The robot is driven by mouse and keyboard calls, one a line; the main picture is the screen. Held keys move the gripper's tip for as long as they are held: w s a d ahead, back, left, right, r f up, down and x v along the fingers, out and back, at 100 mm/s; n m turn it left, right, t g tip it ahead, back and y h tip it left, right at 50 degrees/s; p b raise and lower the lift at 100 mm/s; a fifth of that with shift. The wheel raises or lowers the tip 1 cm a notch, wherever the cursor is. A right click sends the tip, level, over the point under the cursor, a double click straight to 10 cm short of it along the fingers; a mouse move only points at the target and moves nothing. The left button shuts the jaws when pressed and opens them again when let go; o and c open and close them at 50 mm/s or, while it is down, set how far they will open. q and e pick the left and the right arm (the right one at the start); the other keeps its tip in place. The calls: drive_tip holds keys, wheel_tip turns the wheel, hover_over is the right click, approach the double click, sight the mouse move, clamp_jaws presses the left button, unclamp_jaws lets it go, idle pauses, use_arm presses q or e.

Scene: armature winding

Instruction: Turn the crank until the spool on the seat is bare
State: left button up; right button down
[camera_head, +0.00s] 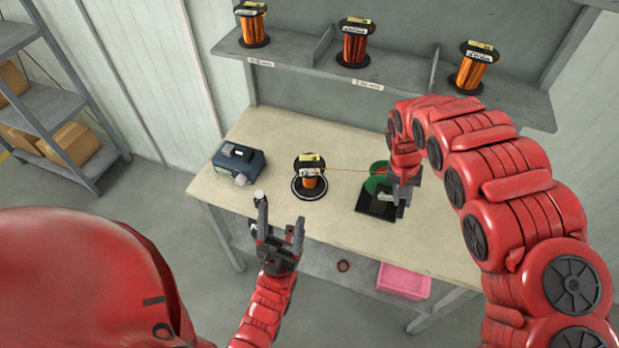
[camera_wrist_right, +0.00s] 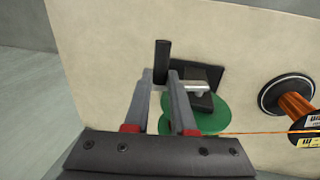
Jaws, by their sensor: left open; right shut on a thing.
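The spool (camera_head: 310,183) stands upright on the round black seat (camera_head: 296,190) at the middle of the bench, with copper wire still wound on its core. It also shows at the right of the right wrist view (camera_wrist_right: 296,104). A copper wire runs from it to the green wheel (camera_head: 374,183) on a black base. The crank handle (camera_wrist_right: 162,60) is black, on a silver arm (camera_wrist_right: 190,86) by the wheel. My right gripper (camera_head: 403,192) is shut on the handle, whose end sticks out past the fingers. My left gripper (camera_head: 281,222) is open and empty in front of the bench.
A dark box device (camera_head: 240,160) sits at the bench's left, with a small whitish piece (camera_head: 259,195) near the front edge. Several wound spools stand on the upper shelf (camera_head: 400,85). A pink bin (camera_head: 404,280) is on the lower shelf. The bench's front right is clear.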

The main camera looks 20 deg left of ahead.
drive_tip(key=a+f+b, duration=0.1)
drive_tip(key=f+b, duration=0.1)
drive_tip(key=b, duration=0.1)
drive_tip(key=a+f+b, duration=0.2)
drive_tip(key=f+b, duration=0.1)
drive_tip(key=a+f+b, duration=0.2)
drive_tip(key=f+b, duration=0.1)
drive_tip(key=shift+f, duration=0.15)
drive_tip(key=shift+a, duration=0.35)
drive_tip(key=shift+r, duration=0.2)
